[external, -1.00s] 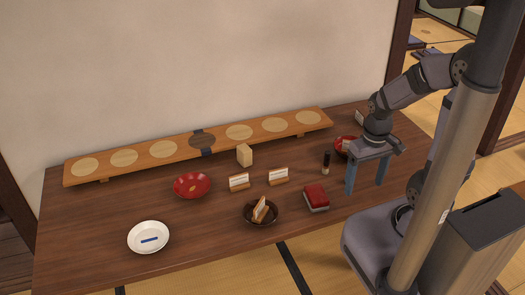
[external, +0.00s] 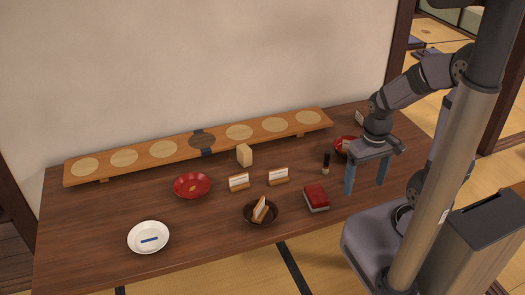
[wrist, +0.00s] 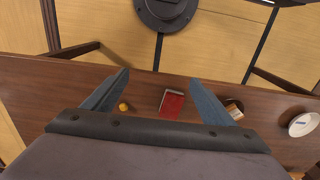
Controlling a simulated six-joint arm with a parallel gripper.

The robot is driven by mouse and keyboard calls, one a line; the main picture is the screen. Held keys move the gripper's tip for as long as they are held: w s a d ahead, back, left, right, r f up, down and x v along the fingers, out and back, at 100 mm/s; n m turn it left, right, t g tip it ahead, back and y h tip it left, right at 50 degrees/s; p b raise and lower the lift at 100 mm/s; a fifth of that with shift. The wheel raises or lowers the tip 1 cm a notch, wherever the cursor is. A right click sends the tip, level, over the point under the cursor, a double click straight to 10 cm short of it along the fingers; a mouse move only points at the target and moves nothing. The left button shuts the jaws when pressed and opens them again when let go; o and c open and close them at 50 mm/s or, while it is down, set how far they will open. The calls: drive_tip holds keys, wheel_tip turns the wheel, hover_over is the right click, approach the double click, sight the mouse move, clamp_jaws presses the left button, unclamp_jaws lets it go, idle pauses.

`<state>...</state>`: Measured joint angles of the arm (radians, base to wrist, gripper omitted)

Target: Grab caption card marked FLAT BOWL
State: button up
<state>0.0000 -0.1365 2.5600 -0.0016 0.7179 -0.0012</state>
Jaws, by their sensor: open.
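Several small caption cards in wooden holders stand on the table; their lettering is too small to read, so I cannot tell which says FLAT BOWL. Two cards, a left one (external: 239,181) and a right one (external: 278,176), stand in the middle. Another card (external: 260,208) leans in a dark bowl (external: 247,217) at the front; the bowl also shows in the wrist view (wrist: 230,117). A pale card (external: 360,118) stands at the back right. My gripper (external: 366,178) is open and empty above the table's right part, right of the middle cards. In the wrist view its fingers (wrist: 160,78) are spread.
A red-topped block (external: 316,196) and a small dark bottle (external: 326,163) are left of my gripper. A red bowl (external: 341,142) is partly hidden behind it. A red dish (external: 192,186), white plate (external: 148,237), wooden block (external: 244,155) and long raised board (external: 105,169) lie farther left.

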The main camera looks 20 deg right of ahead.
sight(278, 176)
drive_tip(key=w+a+f+t+b, duration=0.1)
drive_tip(key=w+a+f+b, duration=0.2)
drive_tip(key=w+a+f+t+y+b, duration=0.1)
drive_tip(key=w+a+f+t+b, duration=0.1)
drive_tip(key=w+a+f+b, duration=0.1)
drive_tip(key=w+a+f+t+b, duration=0.2)
drive_tip(key=w+a+f+b, duration=0.1)
drive_tip(key=w+b, duration=0.1)
drive_tip(key=shift+w+f+n+y, duration=0.3)
drive_tip(key=shift+w+n, duration=0.05)
drive_tip(key=shift+n, duration=0.05)
drive_tip(key=w+a+f+t+b, duration=0.1)
drive_tip(key=w+t+b, duration=0.1)
drive_tip(key=w+b, duration=0.1)
drive_tip(key=w+a+f+t+b, duration=0.2)
drive_tip(key=w+b, duration=0.1)
drive_tip(key=b, duration=0.1)
drive_tip(key=w+a+f+t+b, duration=0.1)
drive_tip(key=w+a+t+b, duration=0.1)
drive_tip(key=b, duration=0.1)
drive_tip(key=shift+w+f+t, duration=0.25)
drive_tip(key=shift+w+t, duration=0.05)
drive_tip(key=shift+w, duration=0.1)
drive_tip(key=shift+w+m+t+h+b, duration=0.4)
drive_tip(key=shift+t+h+b, duration=0.25)
drive_tip(key=shift+b, duration=0.5)
drive_tip(key=shift+w+d+r+t, duration=0.1)
drive_tip(key=shift+w+r+t, duration=0.05)
drive_tip(key=shift+r+t, duration=0.2)
